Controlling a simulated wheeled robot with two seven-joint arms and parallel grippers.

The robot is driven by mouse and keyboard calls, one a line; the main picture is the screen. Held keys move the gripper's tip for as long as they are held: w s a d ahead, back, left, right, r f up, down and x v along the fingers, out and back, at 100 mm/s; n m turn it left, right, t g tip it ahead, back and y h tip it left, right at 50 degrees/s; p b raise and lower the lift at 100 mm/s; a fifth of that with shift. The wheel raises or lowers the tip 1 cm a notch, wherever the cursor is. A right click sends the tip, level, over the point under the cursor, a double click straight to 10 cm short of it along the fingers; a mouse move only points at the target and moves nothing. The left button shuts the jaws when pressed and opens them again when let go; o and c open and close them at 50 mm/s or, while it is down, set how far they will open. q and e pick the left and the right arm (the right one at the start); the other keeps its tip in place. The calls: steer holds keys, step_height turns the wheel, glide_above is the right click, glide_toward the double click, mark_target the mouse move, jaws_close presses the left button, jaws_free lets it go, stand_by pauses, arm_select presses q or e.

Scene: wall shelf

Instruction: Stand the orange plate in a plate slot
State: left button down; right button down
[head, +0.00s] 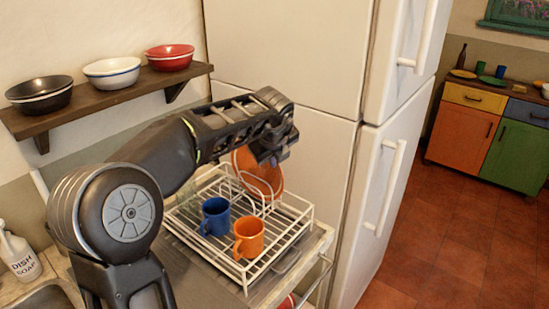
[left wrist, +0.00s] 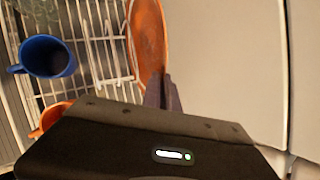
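The orange plate (head: 258,172) is on edge, slightly tilted, at the back right of the white wire dish rack (head: 292,238). In the left wrist view the plate (left wrist: 148,40) shows nearly edge-on beside the rack's wires. My left gripper (head: 272,160) is at the plate's upper edge. In the wrist view its fingers (left wrist: 163,93) are close together on the plate's rim. Wire loops of the plate slots (head: 252,190) stand in front of the plate; I cannot tell whether its lower edge rests in a slot. My right gripper is out of view.
A blue mug (head: 215,216) and an orange mug (head: 249,238) stand in the rack, left of and in front of the plate. The white fridge (head: 290,60) rises close behind and right. A wall shelf (head: 110,101) holds bowls. A soap bottle (head: 18,252) stands at left.

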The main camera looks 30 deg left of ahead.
arm_select(q)
steer(key=shift+f, duration=0.45)
stand_by(0.6)
steer(key=c, duration=1.6)
jaws_free()
steer(key=shift+o, duration=0.2)
steer(key=shift+f, duration=0.1)
steer(key=b+v, duration=0.1)
steer(key=v, duration=0.7)
steer(key=shift+f, duration=0.1)
